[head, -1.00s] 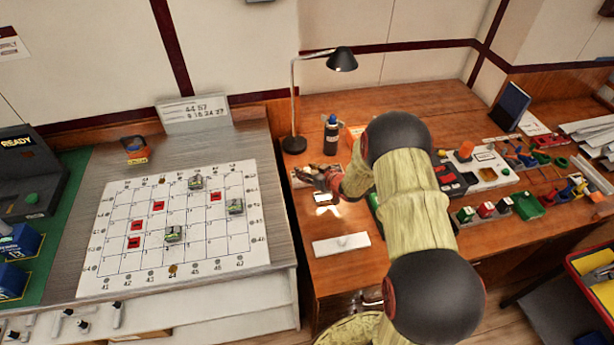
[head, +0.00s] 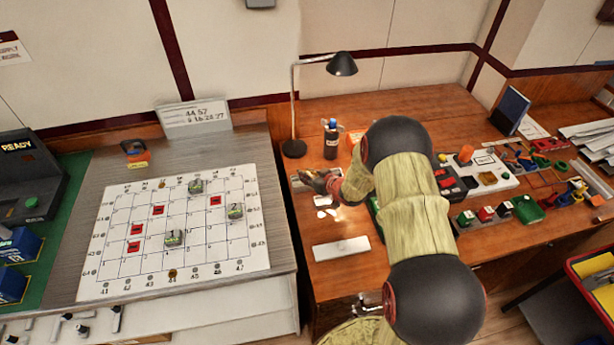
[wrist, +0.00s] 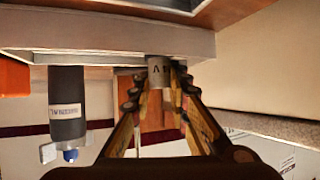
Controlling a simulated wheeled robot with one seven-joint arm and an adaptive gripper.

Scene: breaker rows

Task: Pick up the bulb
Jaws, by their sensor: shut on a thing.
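In the wrist view my gripper (wrist: 157,80) is shut on a small pale grey cylinder with dark lettering, which appears to be the bulb (wrist: 158,70). One finger lies on each side of it. Its far end meets a light grey tray or block edge (wrist: 60,57), and I cannot tell whether it is clear of it. In the head view my gripper (head: 318,181) is low over the wooden desk, below the black lamp. The bulb cannot be made out there.
The lamp (head: 342,64) and a dark bottle (head: 331,142) stand behind my gripper. A white plate (head: 341,249) lies in front. The gridded board (head: 115,262) is at left, and parts trays (head: 488,176) are at right.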

